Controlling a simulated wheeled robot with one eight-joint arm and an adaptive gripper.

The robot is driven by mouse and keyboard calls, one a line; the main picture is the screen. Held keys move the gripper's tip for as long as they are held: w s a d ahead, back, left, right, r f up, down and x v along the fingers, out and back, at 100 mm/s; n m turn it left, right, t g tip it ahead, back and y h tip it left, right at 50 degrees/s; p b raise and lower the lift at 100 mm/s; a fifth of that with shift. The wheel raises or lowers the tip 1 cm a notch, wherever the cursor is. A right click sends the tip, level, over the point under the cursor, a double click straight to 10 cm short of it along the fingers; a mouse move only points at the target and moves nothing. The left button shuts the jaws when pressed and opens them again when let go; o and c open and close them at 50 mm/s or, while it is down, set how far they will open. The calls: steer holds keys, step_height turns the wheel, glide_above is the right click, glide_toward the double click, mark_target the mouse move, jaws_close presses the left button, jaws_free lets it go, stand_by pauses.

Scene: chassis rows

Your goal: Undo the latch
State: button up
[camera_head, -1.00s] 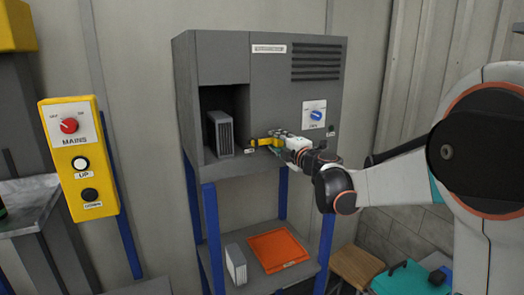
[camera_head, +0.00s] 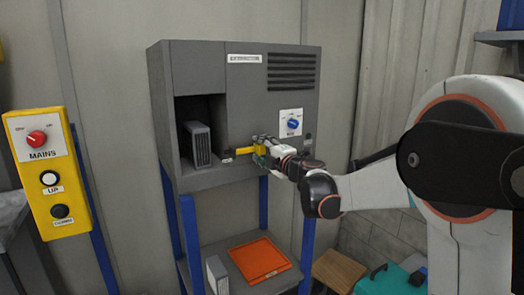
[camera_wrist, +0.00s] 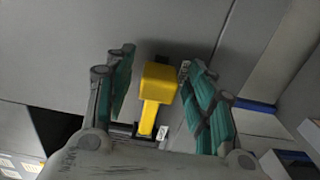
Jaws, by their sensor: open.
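The yellow latch handle (camera_head: 244,151) sits on the front of the grey cabinet (camera_head: 240,105), at the right lower edge of its open bay. In the wrist view the yellow handle (camera_wrist: 157,95) lies between my two teal-padded fingers. My gripper (camera_head: 262,150) is at the handle's right end in the head view. In the wrist view my gripper (camera_wrist: 158,66) is open, with a gap between the handle and each finger. The handle's far end is partly hidden by my fingers in the head view.
A grey finned module (camera_head: 197,144) stands in the open bay. A blue dial (camera_head: 293,124) is above right of my gripper. A yellow control box (camera_head: 47,172) with a red MAINS knob is at left. An orange tray (camera_head: 262,261) lies on the lower shelf.

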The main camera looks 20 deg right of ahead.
steer(key=v, duration=1.1)
steer(key=shift+s, duration=0.35)
steer(key=shift+r, duration=0.1)
